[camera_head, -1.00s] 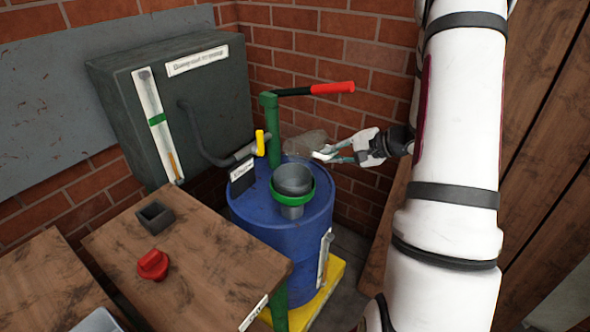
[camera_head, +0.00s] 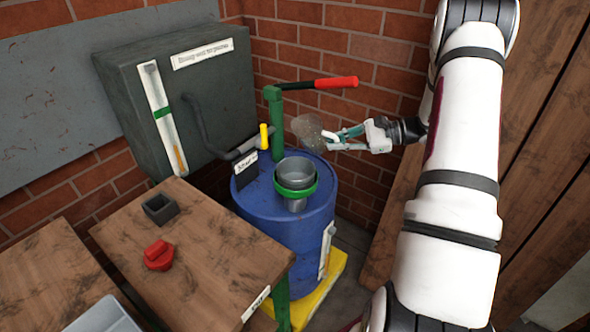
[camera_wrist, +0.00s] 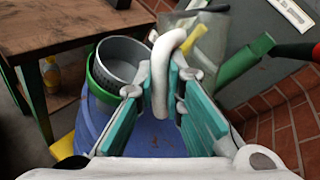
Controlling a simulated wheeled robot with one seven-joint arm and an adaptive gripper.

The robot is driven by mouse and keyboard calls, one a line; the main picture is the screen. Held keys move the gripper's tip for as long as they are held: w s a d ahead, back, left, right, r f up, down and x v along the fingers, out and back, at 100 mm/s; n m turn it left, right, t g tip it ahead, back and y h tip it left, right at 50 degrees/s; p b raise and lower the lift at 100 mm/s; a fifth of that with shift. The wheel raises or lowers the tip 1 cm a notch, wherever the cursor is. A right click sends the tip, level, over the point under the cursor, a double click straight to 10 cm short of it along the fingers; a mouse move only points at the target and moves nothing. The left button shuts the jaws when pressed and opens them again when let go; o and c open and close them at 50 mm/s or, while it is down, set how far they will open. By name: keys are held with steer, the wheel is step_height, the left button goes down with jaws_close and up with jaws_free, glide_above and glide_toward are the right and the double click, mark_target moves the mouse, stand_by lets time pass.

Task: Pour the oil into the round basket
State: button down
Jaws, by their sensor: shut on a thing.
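A clear, see-through jug (camera_head: 307,131) is in the air above the back of the blue drum. My gripper (camera_head: 348,137) is shut on its pale handle (camera_wrist: 163,75), to the jug's right in the head view. The jug looks tilted; I cannot make out oil in it. The round basket (camera_head: 296,175) is a grey metal cup in a green ring, on top of the drum. In the wrist view the basket (camera_wrist: 120,62) is left of the handle. The jug is apart from the basket, behind and above it.
The blue drum (camera_head: 272,230) stands on a yellow base beside a wooden table (camera_head: 215,235) with a red knob (camera_head: 158,255) and a small grey square cup (camera_head: 161,208). A green pump with a red-ended lever (camera_head: 335,82) rises behind the basket. A brick wall is close behind.

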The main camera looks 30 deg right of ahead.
mark_target(320, 137)
steer(key=shift+w+d+f+m+y+b, duration=0.3)
steer(key=shift+d+f+m+y+b, duration=0.15)
steer(key=shift+f+b, duration=0.15)
steer(key=shift+w+d+f+m+y+b, duration=0.25)
steer(key=shift+d+f+m+y+b, duration=0.1)
steer(key=shift+d+f+m+b, duration=0.15)
steer(key=shift+w+d+f+m+y+b, duration=0.1)
steer(key=shift+d+f+m+y+b, duration=0.1)
steer(key=shift+f+m+b, duration=0.3)
steer(key=shift+w+d+f+m+y+b, duration=0.1)
steer(key=shift+f+m+y+b, duration=0.1)
steer(key=shift+f+b, duration=0.45)
steer(key=shift+w+d+f+m+t+y+b, duration=0.15)
steer(key=shift+d+m+t+y+b, duration=0.2)
steer(key=shift+m+y+b, duration=0.25)
step_height(320, 137, up, 6)
steer(key=p, duration=0.3)
